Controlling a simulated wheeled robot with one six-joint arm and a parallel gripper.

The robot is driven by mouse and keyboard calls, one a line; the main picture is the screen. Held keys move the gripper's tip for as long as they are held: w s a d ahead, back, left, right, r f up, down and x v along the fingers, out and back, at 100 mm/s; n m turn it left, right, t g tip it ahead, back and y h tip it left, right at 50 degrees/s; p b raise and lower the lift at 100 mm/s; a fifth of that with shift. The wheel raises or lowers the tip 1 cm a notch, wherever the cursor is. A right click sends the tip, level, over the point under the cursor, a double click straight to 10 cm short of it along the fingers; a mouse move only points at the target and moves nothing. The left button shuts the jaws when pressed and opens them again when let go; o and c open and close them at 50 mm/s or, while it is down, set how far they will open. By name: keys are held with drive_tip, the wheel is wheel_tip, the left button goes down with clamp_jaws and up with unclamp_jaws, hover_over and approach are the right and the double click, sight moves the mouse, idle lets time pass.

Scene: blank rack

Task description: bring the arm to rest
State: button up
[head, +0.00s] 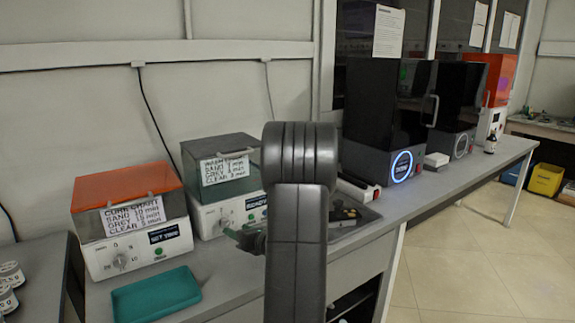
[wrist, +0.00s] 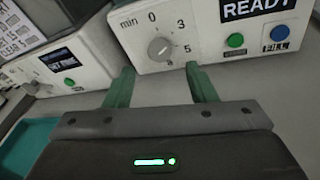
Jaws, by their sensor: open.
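My gripper (wrist: 161,88) shows in the wrist view with its two green fingers apart and nothing between them. It points at the front of a white machine (wrist: 205,35) with a dial, a READY display, a green button and a blue button. The fingertips are close to its lower front; I cannot tell whether they touch it. In the head view my dark arm (head: 298,210) rises through the middle and hides part of the bench. Only a bit of green finger (head: 243,239) shows there, left of the arm, in front of the machine with the grey lid (head: 222,165).
A machine with an orange lid (head: 127,185) stands left on the bench (head: 237,283). A teal tray (head: 156,294) lies before it. A dark tray (head: 368,214) with small parts is right of my arm. Black cabinets (head: 388,110) stand farther right. The floor (head: 470,260) at right is clear.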

sight(226, 225)
drive_tip(key=x, duration=0.5)
drive_tip(key=shift+w+a, duration=0.2)
